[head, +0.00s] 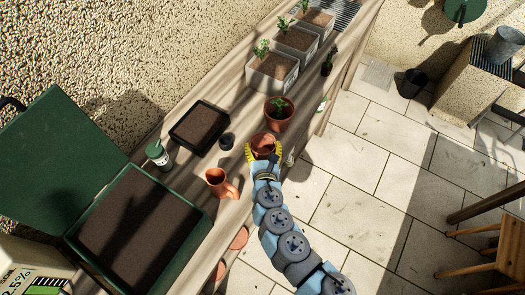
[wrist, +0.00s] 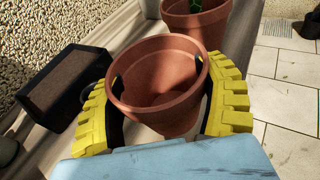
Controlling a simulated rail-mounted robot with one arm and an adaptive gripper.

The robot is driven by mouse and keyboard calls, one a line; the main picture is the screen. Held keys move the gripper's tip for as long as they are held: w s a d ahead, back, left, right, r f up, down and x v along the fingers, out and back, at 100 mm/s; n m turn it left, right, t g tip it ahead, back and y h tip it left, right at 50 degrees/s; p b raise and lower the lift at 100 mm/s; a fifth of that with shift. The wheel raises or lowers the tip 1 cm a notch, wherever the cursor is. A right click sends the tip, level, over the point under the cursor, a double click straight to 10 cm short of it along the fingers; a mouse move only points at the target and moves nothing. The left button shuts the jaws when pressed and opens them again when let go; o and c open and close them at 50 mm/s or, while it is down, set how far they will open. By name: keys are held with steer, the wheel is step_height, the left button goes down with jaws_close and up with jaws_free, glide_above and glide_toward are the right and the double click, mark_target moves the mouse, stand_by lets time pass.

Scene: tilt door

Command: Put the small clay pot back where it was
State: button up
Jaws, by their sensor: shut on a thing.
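The small clay pot (head: 264,142) is empty and sits between the yellow fingers of my gripper (head: 263,153) over the wooden bench. In the wrist view the pot (wrist: 160,80) shows its open rim, with one yellow finger pressed on each side of it. My gripper (wrist: 165,112) is shut on the pot. The pot looks upright or slightly tilted. I cannot tell whether its base touches the bench.
A clay pot with a seedling (head: 279,112) stands just behind. A green lidded soil box (head: 185,244) fills the lower left. Bare bench shows around the jug.

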mark_target(262, 145)
steer(key=shift+w+f, duration=0.3)
steer(key=shift+f, duration=0.4)
steer(key=shift+f+b, duration=0.35)
steer(key=shift+f, duration=0.8)
steer(key=shift+f, duration=0.2)
steer(key=o, duration=1.2)
steer(key=shift+r, duration=0.1)
steer(key=shift+r, duration=0.2)
steer(key=shift+p+v, duration=0.5)
steer(key=shift+v, duration=5.5)
